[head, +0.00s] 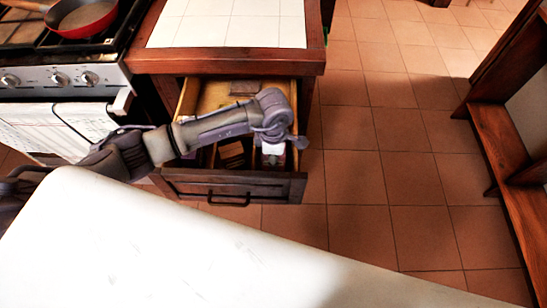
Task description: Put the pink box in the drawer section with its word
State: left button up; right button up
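The open drawer (285,188) is under the tiled counter and has light wood inner walls and a dark front. My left arm reaches over it from the left. My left gripper (274,150) points down at the drawer's right part, seen from above; its fingers are mostly hidden, so I cannot tell open from shut. A small whitish-pink patch (272,147) shows under the wrist; I cannot tell whether it is the pink box. A brown striped item (232,155) lies in the drawer's middle section. No section words are readable. My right gripper is not in view.
A white worktop (180,250) fills the front. The stove (60,75) with a red pan (82,17) stands at the left. The tiled counter (230,25) is bare above the drawer. Tiled floor (360,190) is clear at the right, before a wooden shelf unit (505,160).

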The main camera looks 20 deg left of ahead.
pick_arm(q)
jog(key=shift+f, duration=0.55)
jog(key=shift+f, duration=0.2)
jog(key=o, duration=1.2)
jog(key=shift+r, duration=0.15)
